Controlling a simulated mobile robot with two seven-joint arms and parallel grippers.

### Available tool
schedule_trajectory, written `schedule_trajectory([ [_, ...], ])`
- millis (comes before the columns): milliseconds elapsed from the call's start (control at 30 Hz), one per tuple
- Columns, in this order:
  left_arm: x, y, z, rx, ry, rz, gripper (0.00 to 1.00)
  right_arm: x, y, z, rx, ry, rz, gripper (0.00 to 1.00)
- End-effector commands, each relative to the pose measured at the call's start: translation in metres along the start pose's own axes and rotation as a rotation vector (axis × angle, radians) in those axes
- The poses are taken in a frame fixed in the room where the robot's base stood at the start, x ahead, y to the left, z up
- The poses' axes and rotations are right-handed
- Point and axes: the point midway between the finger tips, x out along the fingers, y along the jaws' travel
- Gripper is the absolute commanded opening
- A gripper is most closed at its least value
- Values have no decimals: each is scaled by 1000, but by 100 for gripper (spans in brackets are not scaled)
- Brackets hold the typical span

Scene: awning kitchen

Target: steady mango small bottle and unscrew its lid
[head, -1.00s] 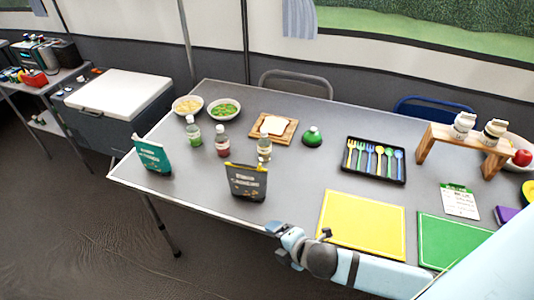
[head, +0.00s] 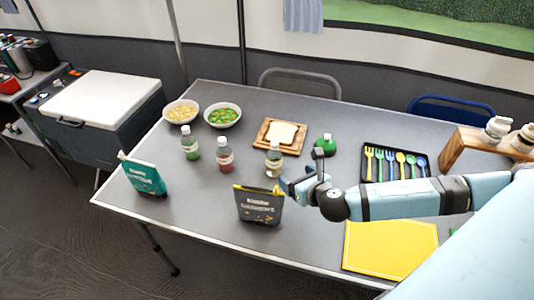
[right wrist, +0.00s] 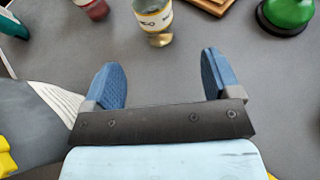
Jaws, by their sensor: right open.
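My left gripper is not in view.
A green-filled bottle (head: 191,146) and a red-filled bottle (head: 225,156) stand left of it. A dark pouch (head: 259,206) is close by my right gripper. Behind are a bread board (head: 263,146) and a green round bottle (head: 326,144). A teal pouch (head: 144,177) stands left.

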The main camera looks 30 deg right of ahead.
Motion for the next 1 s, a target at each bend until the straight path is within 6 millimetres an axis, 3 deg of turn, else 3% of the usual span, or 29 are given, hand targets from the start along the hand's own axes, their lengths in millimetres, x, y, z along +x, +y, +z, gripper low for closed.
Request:
schedule_trajectory([
  [333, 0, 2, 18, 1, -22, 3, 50, 64, 1, -1, 2, -1, 0, 83],
  [1000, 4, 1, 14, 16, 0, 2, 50, 133, 8, 0, 2, 1, 1, 83],
])
